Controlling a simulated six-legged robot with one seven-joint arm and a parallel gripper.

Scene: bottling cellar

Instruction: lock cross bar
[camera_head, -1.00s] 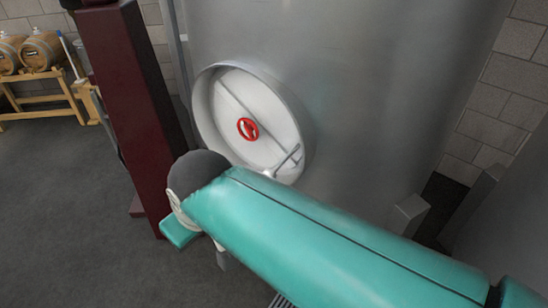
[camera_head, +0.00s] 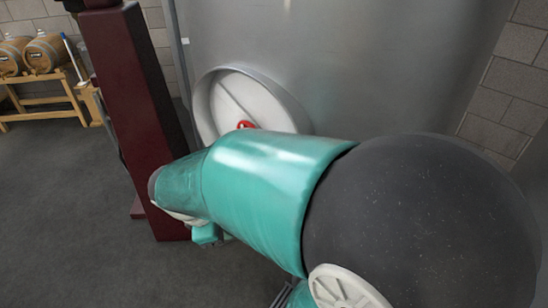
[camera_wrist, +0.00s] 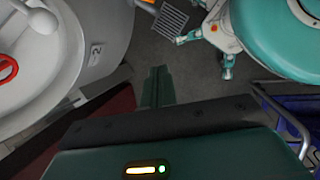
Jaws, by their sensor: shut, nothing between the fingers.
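The round hatch door (camera_head: 262,98) is set in the front of the steel tank and looks closed. The cross bar (camera_head: 232,100) runs diagonally over it; its lower half is hidden behind my arm. The red handwheel (camera_head: 246,125) at the bar's middle is mostly covered too. In the wrist view the red handwheel (camera_wrist: 7,70) is cut by the left edge, and a pale rod with a rounded end (camera_wrist: 42,21) shows on the door (camera_wrist: 62,75). My gripper (camera_wrist: 158,72) is shut and empty, to the right of the door and apart from it in that view.
A dark red post (camera_head: 130,110) stands left of the hatch, close to my arm. Barrels (camera_head: 44,53) on a wooden rack are at the far left. A floor grate (camera_wrist: 160,22) and a blue crate (camera_wrist: 300,115) show in the wrist view. The floor at left is open.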

